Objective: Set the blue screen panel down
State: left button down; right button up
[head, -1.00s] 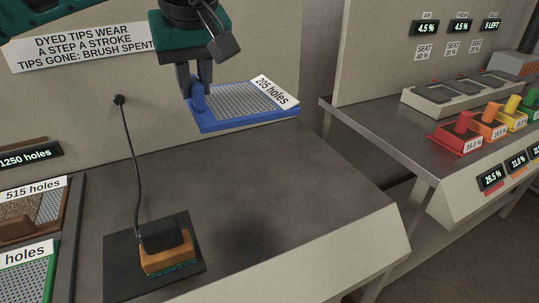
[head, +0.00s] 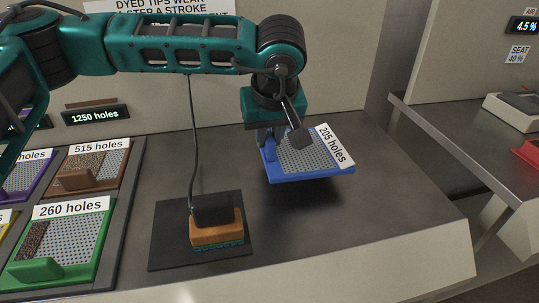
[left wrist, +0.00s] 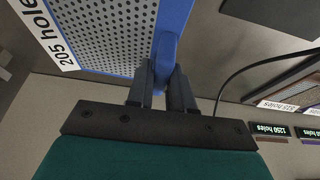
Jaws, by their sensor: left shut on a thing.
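The blue screen panel (head: 310,178) has a grey perforated face and a "205 holes" label. My left gripper (head: 268,138) is shut on its blue handle at the panel's left end. The panel is held over the right part of the grey bench, with a dark shadow under it, so it looks a little above the top. In the left wrist view the fingers (left wrist: 162,92) close on the handle of the blue panel (left wrist: 172,22). My right gripper is not in view.
A brush with an orange block (head: 217,232) rests on a black mat (head: 160,255), with a cord rising behind it. Green (head: 92,245), brown (head: 124,180) and other panels lie in a rack at the left. The bench right of the mat is clear. A second bench (head: 450,140) stands at the right.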

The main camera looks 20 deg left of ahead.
pick_arm(q)
jog(key=shift+f+b, duration=0.3)
jog(key=shift+f, duration=1.95)
jog(key=c, duration=1)
grip_release()
jog(key=p+v, duration=0.1)
jog(key=v, duration=1.1)
jog(key=shift+s, duration=0.15)
